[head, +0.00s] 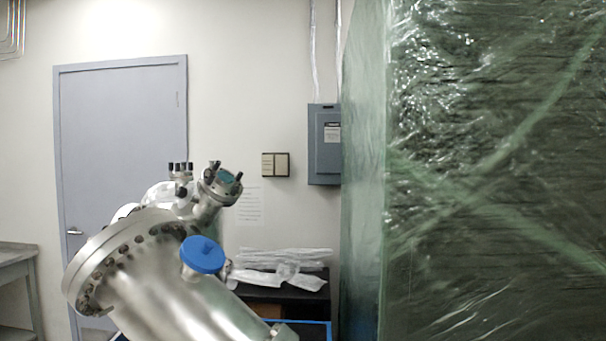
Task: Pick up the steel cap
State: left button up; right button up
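I cannot make out a separate steel cap in the head view. A large steel vacuum chamber (170,285) with a bolted round flange (125,255) stands at the lower left. A blue round cap (203,254) covers a port on its side. A smaller angled port (221,186) with a greenish face and dark bolts sticks up behind it. Another short port (180,177) with dark bolts stands beside that. Neither of my grippers is in view.
A tall stack in green plastic wrap (490,170) fills the right side. A dark cart (285,292) with clear-wrapped items (285,260) stands behind the chamber. A grey door (122,150) and a grey bench (18,270) are at the left. A grey electrical box (324,145) hangs on the wall.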

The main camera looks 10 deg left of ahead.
aim_at(182, 173)
jog(key=z, duration=1.4)
jog(key=k, duration=1.1)
jog(key=u, duration=1)
jog(key=i, duration=0.5)
jog(key=u, duration=0.05)
